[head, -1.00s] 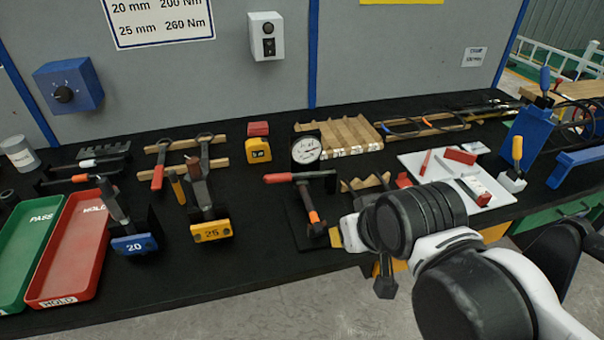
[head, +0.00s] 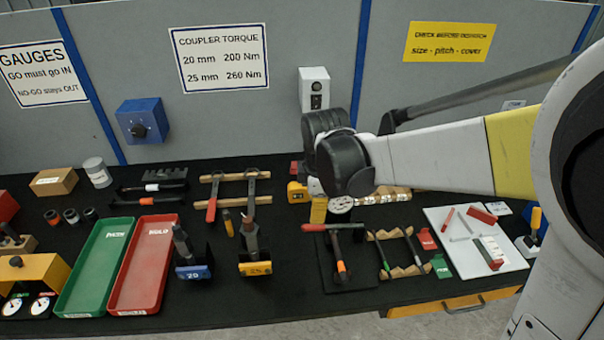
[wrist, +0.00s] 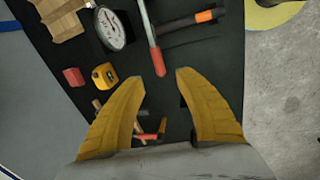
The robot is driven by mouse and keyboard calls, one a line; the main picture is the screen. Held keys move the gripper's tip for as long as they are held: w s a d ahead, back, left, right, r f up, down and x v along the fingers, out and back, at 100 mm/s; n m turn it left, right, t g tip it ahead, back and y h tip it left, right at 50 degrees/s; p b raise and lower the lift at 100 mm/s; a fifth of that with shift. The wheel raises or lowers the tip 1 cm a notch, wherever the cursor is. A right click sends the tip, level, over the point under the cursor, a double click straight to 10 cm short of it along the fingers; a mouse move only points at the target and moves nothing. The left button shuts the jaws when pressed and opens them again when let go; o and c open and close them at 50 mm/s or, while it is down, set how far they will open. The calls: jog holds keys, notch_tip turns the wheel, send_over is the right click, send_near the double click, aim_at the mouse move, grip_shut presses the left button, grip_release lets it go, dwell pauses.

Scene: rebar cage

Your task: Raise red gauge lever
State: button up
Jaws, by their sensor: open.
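The red gauge lever (head: 333,227) is a red-gripped bar lying nearly level across a dark stand with an orange-banded post (head: 341,267). In the wrist view the red lever (wrist: 156,58) points towards my gripper (wrist: 160,77). Its red end shows near the gap between the two yellow fingertips, which are apart and empty. Whether the fingers are at the lever's height I cannot tell. In the head view my gripper (head: 318,208) points down just above and behind the lever's red end. The white dial gauge (wrist: 111,29) is beside the lever; my gripper partly hides it in the head view.
A yellow tape measure (wrist: 104,75) and a red block (wrist: 74,77) lie close by. Blue (head: 194,271) and yellow (head: 256,268) tools stand left of the stand. A wooden rack (head: 402,270) and white board (head: 462,221) are to its right.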

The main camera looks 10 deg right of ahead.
aim_at(311, 226)
jog(key=shift+n, duration=0.5)
jog(key=b+x, duration=0.1)
jog(key=x, duration=0.2)
jog(key=b+x, duration=0.1)
jog(key=x, duration=0.3)
jog(key=b+x, duration=0.1)
jog(key=x, duration=0.3)
jog(key=shift+w+a+f, duration=0.1)
jog(key=shift+w+a, duration=0.15)
jog(key=shift+c, duration=0.2)
grip_shut()
